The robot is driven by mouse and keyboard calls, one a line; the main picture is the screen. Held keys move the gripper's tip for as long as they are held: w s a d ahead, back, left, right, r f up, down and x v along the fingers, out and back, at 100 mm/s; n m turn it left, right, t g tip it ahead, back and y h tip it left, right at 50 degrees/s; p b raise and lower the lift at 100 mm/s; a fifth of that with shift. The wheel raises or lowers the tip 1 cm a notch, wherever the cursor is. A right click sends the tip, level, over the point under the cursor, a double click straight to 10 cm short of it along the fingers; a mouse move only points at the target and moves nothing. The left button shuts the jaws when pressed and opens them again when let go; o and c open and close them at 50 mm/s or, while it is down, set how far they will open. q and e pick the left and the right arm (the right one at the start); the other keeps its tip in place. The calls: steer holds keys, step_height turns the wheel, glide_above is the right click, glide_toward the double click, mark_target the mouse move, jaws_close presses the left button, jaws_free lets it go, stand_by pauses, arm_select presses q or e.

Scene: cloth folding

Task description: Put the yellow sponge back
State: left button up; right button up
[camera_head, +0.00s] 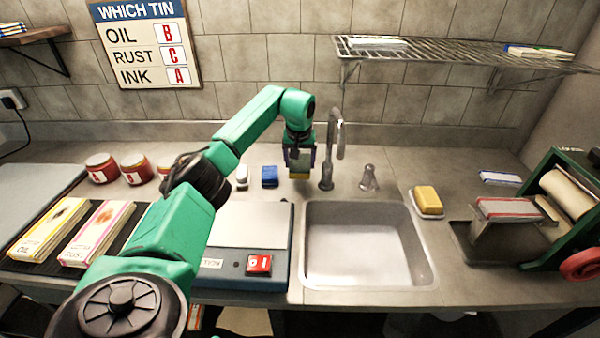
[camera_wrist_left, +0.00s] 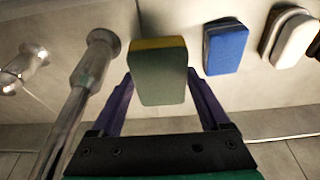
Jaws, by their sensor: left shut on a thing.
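The yellow sponge (camera_head: 299,176), with a grey-green scouring side, is behind the counter's middle, left of the tap. My left gripper (camera_head: 300,153) points down and is shut on it. In the left wrist view the sponge (camera_wrist_left: 158,80) sits between the purple fingers (camera_wrist_left: 163,100); whether it touches the counter I cannot tell. A blue sponge (camera_head: 270,176) lies just to its left, and a white-topped block (camera_head: 242,174) farther left. Another yellow block (camera_head: 428,200) lies on a small dish right of the sink. My right gripper is not in view.
The metal tap (camera_head: 327,165) stands close to the right of my left gripper, with a small metal fitting (camera_head: 369,178) beyond. The empty sink (camera_head: 362,245) is in front. Red-labelled jars (camera_head: 134,168) stand at the left; a roller machine (camera_head: 560,215) stands at the right.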

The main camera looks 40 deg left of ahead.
arm_select(q)
step_height(320, 180, down, 4)
steer(key=shift+s+r, duration=0.1)
steer(key=shift+f, duration=0.2)
steer(key=o, duration=1)
steer(key=shift+o, duration=0.2)
steer(key=b+v, duration=0.1)
steer(key=v, duration=1.1)
steer(key=shift+r, duration=0.15)
